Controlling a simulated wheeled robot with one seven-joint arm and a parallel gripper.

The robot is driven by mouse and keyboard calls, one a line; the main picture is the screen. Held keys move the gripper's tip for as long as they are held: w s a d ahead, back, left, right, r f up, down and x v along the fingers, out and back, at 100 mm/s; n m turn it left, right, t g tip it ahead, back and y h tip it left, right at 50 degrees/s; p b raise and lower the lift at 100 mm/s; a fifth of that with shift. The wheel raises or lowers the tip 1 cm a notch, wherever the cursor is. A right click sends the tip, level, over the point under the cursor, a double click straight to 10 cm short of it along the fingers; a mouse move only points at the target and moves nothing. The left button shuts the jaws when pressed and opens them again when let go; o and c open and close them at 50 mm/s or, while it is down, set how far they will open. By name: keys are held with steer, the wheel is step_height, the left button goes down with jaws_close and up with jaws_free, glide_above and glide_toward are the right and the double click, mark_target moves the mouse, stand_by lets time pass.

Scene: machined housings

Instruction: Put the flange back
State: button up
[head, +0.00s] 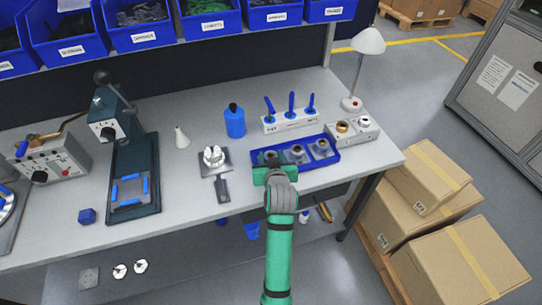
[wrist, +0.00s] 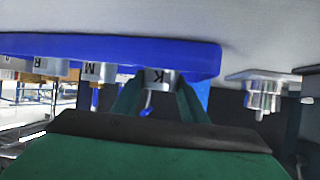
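A blue tray (head: 309,162) near the front edge of the bench holds grey cylindrical parts. The wrist view, which looks upside down, shows the tray (wrist: 120,48) with lettered parts, including one marked K (wrist: 158,77) and one marked M (wrist: 95,71). A light metal part with a round top (head: 213,155) sits on a square plate left of the tray; it also shows in the wrist view (wrist: 262,98). I cannot tell which part is the flange. My gripper (head: 270,173) is at the tray's front left. Its fingers (wrist: 160,105) look apart, either side of the K part; contact is unclear.
A green press (head: 130,165) is left. Cardboard boxes (head: 457,252) stand right of the bench.

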steer(key=o, duration=0.3)
steer(key=shift+r, duration=0.2)
steer(key=v, duration=1.2)
steer(key=shift+w, duration=0.1)
